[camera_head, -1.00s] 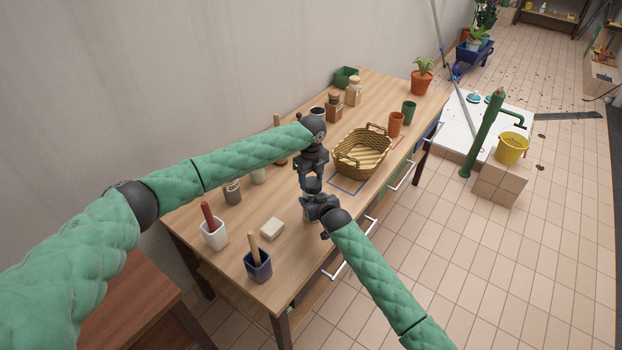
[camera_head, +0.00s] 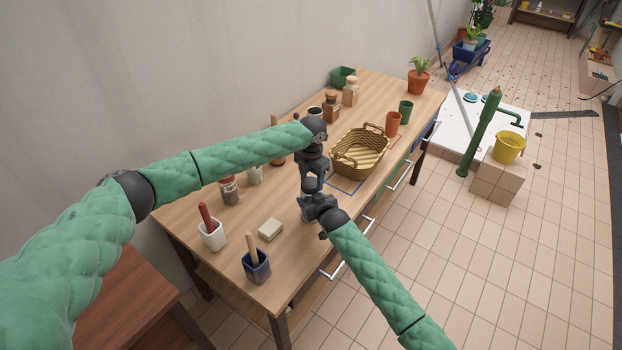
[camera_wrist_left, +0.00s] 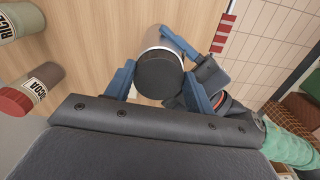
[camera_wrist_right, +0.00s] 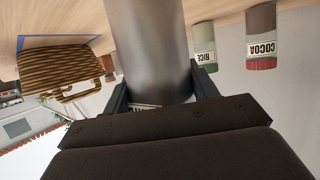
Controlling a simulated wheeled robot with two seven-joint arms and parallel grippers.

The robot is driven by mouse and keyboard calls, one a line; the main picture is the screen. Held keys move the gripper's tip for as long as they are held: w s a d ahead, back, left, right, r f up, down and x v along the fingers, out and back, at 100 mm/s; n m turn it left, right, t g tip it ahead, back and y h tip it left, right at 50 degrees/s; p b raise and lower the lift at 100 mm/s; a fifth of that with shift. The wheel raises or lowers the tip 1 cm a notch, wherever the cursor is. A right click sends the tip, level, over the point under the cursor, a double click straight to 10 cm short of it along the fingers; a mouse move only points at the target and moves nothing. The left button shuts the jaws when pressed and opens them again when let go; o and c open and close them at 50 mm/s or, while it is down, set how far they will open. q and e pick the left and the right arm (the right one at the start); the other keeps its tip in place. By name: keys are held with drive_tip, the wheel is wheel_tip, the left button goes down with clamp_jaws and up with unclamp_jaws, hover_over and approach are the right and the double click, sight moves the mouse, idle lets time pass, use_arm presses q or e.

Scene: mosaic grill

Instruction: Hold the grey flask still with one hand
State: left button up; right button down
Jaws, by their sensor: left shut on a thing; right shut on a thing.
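The grey flask (camera_head: 308,213) stands upright near the front edge of the table, mostly hidden behind my grippers in the head view. Its smooth metallic body (camera_wrist_right: 146,45) fills the middle of the right wrist view. Its dark round lid (camera_wrist_left: 159,75) shows in the left wrist view. My left gripper (camera_head: 312,184) comes from above and is shut on the flask's lid, one finger on each side. My right gripper (camera_head: 314,206) comes in from the front and is shut around the flask's body, below the left gripper.
A wicker basket (camera_head: 344,164) stands just right of the grippers, partly over a blue outline on the table. Cocoa (camera_wrist_left: 38,84) and rice (camera_wrist_left: 16,22) jars stand nearby. A pale block (camera_head: 270,229) and two pots (camera_head: 211,238) (camera_head: 257,268) with handled tools stand at the front left.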

use_arm(q)
drive_tip(key=shift+w+m, duration=0.1)
drive_tip(key=shift+m, duration=0.5)
drive_tip(key=o, duration=0.9)
drive_tip(key=shift+o, duration=0.4)
drive_tip(key=shift+s+d, duration=0.15)
drive_tip(key=shift+s, duration=0.05)
drive_tip(key=shift+r, duration=0.1)
drive_tip(key=shift+r, duration=2.2)
drive_tip(key=shift+w, duration=0.1)
drive_tip(key=shift+c, duration=0.4)
